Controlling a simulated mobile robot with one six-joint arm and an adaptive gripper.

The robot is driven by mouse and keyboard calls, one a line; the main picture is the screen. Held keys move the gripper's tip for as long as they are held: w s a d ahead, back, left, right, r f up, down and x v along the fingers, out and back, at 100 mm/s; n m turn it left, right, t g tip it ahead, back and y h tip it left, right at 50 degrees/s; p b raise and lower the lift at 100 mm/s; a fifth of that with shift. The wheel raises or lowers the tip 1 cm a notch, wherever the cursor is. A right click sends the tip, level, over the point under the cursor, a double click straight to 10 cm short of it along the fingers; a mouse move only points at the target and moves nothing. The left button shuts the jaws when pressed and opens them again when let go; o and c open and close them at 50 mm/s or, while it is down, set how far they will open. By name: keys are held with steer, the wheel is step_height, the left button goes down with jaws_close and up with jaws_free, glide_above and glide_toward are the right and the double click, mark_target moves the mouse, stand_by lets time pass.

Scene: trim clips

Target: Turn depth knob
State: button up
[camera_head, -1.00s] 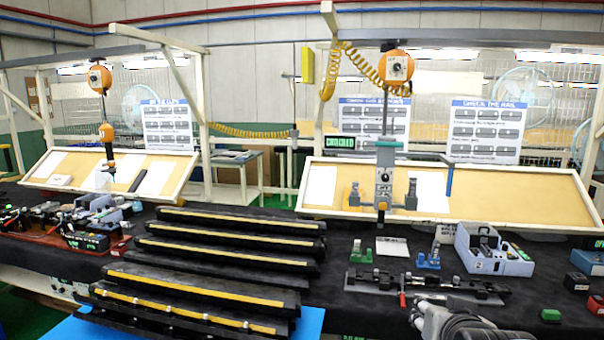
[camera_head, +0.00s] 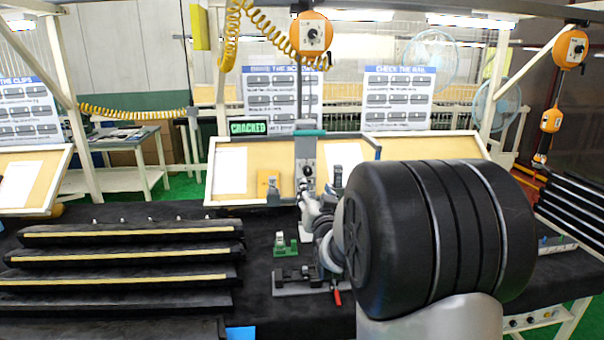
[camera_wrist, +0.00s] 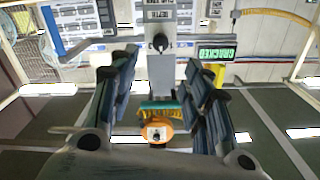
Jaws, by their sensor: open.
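The depth knob (camera_wrist: 160,43) is a small black knob with a pointer on the grey column (camera_wrist: 161,75) of the station. In the wrist view, which is upside down, it shows beyond the gap between my fingertips. In the head view the knob (camera_head: 307,171) sits on the front of the grey column (camera_head: 305,150). My gripper (camera_wrist: 160,60) is open, with dark fingers to either side of the knob's line and nothing between them. I cannot tell whether they touch the knob. In the head view my arm hides much of the station and gripper.
A green "CRACKED" sign (camera_head: 248,127) stands left of the column. An orange balancer (camera_head: 311,33) hangs above. A green clamp (camera_head: 284,244) and a dark fixture (camera_head: 300,280) lie on the bench below. Black rails (camera_head: 125,255) fill the left; a slanted tan board (camera_head: 264,160) is behind.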

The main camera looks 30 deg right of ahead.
mark_target(308, 173)
steer(key=x, duration=1.2)
steer(key=shift+w+d+p, duration=0.1)
steer(key=shift+w+p, duration=0.2)
steer(key=shift+c, duration=0.5)
jaws_close()
